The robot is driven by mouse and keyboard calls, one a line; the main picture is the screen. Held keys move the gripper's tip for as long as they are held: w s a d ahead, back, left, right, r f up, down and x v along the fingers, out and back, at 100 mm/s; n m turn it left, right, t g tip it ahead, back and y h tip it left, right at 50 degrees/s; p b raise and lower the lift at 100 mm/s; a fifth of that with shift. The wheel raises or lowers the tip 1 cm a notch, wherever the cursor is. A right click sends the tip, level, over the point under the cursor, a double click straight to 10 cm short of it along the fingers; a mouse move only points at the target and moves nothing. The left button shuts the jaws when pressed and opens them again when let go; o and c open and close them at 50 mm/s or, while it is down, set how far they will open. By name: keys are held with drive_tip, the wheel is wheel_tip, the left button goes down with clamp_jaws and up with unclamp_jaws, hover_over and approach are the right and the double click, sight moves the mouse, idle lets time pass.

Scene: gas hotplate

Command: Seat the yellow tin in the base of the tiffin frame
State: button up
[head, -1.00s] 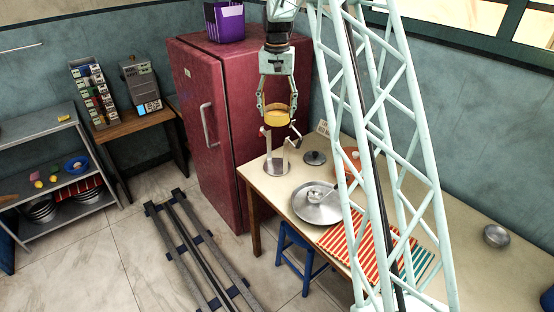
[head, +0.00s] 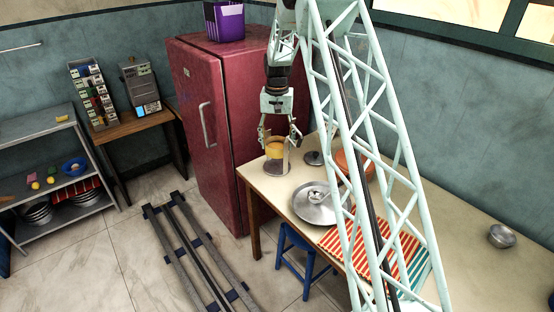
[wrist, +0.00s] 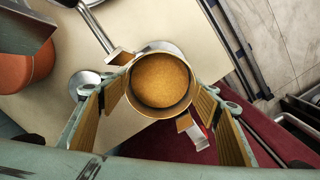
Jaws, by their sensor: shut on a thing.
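The yellow tin (head: 275,149) is upright between the two uprights of the tiffin frame. The frame's round metal base (head: 275,169) shows below it on the table's far left corner. The tin seems to be slightly above the base; I cannot tell whether they touch. My gripper (head: 279,139) points down and is shut on the tin. In the wrist view, the open-topped tin (wrist: 160,80) is between my finger pads. The frame's upright tops show at its upper left and lower right, and the base edge (wrist: 166,46) peeks out behind it.
A steel plate (head: 314,215) with a ladle, a dark lid (head: 313,158) and an orange pot (head: 352,166) stand right of the frame. The red fridge (head: 215,130) stands close on the left.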

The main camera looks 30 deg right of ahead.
drive_tip(key=shift+f, duration=1.5)
drive_tip(key=shift+f+b, duration=0.65)
drive_tip(key=shift+f, duration=1.45)
drive_tip(key=shift+f, duration=0.15)
drive_tip(key=o, duration=0.9)
drive_tip(key=shift+o, duration=0.2)
drive_tip(key=shift+r+p, duration=1.2)
drive_tip(key=shift+r, duration=4.95)
